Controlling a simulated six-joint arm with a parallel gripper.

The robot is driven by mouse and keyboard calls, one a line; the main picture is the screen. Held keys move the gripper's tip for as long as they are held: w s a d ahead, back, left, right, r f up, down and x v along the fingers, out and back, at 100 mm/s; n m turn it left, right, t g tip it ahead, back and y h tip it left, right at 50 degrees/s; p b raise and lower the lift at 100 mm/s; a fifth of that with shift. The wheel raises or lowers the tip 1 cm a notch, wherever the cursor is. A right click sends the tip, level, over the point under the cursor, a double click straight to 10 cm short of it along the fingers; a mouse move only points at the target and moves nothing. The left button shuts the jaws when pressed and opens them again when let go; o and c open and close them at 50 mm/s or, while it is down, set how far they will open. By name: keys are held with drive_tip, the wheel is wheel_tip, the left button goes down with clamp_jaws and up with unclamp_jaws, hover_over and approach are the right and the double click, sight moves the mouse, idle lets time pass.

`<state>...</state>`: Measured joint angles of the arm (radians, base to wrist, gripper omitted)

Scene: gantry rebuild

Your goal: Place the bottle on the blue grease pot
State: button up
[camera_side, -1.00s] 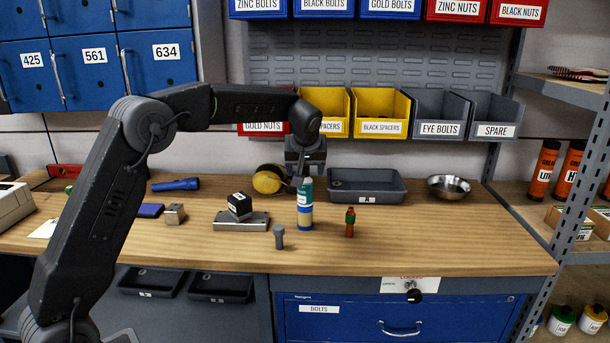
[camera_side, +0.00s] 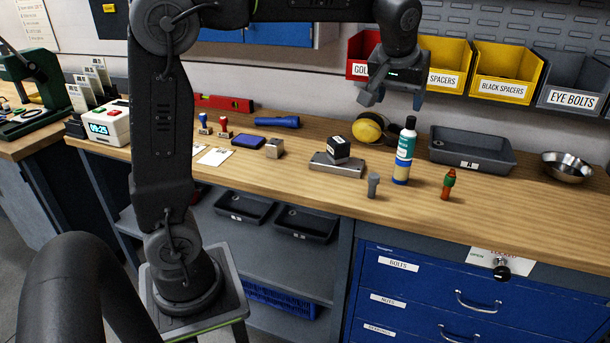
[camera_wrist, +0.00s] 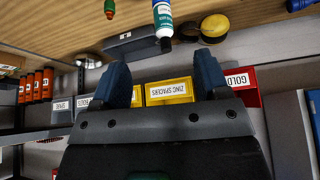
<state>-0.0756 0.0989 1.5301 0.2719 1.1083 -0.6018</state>
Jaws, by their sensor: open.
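The bottle (camera_side: 407,140), teal and white with a dark cap, stands upright on the workbench in the side view. Below it is a cream-and-blue section that looks like the blue grease pot (camera_side: 401,179), directly under the bottle and in line with it; I cannot make out a clear seam. The bottle also shows upside down at the top of the wrist view (camera_wrist: 162,18), where its lower end is cut off. My gripper (camera_side: 394,97) is open and empty, above the bottle and slightly left of its cap, apart from it. Its two fingers also show in the wrist view (camera_wrist: 160,75).
A small orange-and-green bottle (camera_side: 448,184) is to the right. A grey tray (camera_side: 470,150), yellow ear defenders (camera_side: 368,131) and a steel bowl (camera_side: 566,168) stand behind. Yellow bins (camera_side: 511,72) hang beyond.

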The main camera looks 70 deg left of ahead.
drive_tip(key=s+d+f+m+h, duration=0.1)
drive_tip(key=s+d+f+m, duration=0.2)
drive_tip(key=s, duration=0.9)
drive_tip(key=s+d+f+m+t+h, duration=0.1)
drive_tip(key=s+d+f+m, duration=0.3)
drive_tip(key=s, duration=0.8)
drive_tip(key=shift+s+d+f+h, duration=0.2)
drive_tip(key=shift+d+f+h, duration=0.15)
drive_tip(key=shift+f+h, duration=0.4)
